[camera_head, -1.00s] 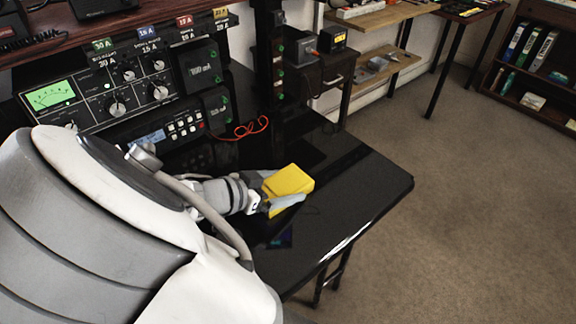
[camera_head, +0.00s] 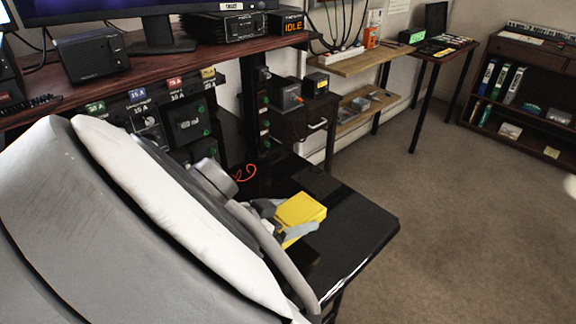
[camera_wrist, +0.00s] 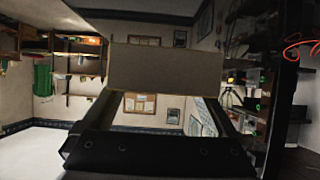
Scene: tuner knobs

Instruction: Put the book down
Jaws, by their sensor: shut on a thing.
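The yellow book (camera_head: 302,208) is in my gripper (camera_head: 284,230) over the glossy black desk top (camera_head: 352,232), near its right end. I cannot tell whether it touches the desk.
A wooden shelf (camera_head: 150,62) with a monitor and boxes stands above the radio panels (camera_head: 150,118) at the back left. A red cable (camera_head: 243,172) lies on the desk behind the book. Open carpet (camera_head: 450,230) lies to the right.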

